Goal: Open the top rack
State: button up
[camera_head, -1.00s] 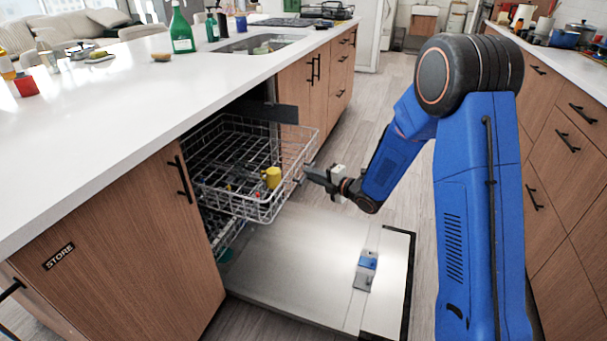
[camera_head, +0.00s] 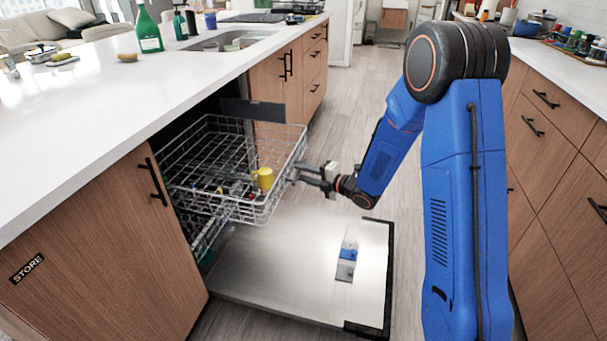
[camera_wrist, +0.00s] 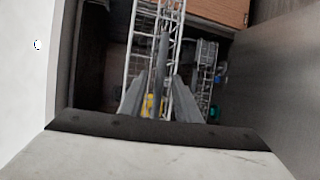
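The top rack (camera_head: 250,212) is a grey wire basket that stands out of the dishwasher under the counter, over the lowered door (camera_head: 290,260). A yellow cup (camera_head: 263,178) and several small items sit in it. My gripper (camera_head: 296,174) is at the rack's front side, to its right in the head view, with its two fingers apart. In the wrist view my gripper's fingers (camera_wrist: 158,105) are spread, with rack wires (camera_wrist: 160,50) and part of the yellow cup beyond and between them. I cannot tell whether a finger touches the wire.
The lower rack (camera_head: 208,238) shows partly beneath the top rack. The white counter (camera_head: 100,110) runs above the dishwasher, with a green bottle (camera_head: 148,30) and a sink (camera_head: 230,42). Drawers (camera_head: 560,150) line the right side. The aisle floor (camera_head: 350,110) between is clear.

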jog(key=v, duration=1.7)
jog(key=shift+r, duration=0.15)
jog(key=shift+s+d, duration=0.1)
jog(key=s+d+r+m+h, duration=0.3)
jog(key=d+r+m+h, duration=0.25)
jog(key=d+m, duration=0.2)
jog(key=s+d+r+m+h, duration=0.4)
jog(key=d+r+m+h, duration=0.15)
jog(key=m+h, duration=0.2)
jog(key=s+a+r+m+g, duration=0.1)
jog(key=s+m+g, duration=0.2)
jog(key=s, duration=1.1)
jog(key=s+a+m+g+y, duration=0.1)
jog(key=s+a+m+g, duration=0.1)
jog(key=s+m, duration=0.8)
jog(key=s+g, duration=0.1)
jog(key=s, duration=0.3)
jog(key=shift+a+r, duration=0.3)
jog(key=shift+r, duration=0.1)
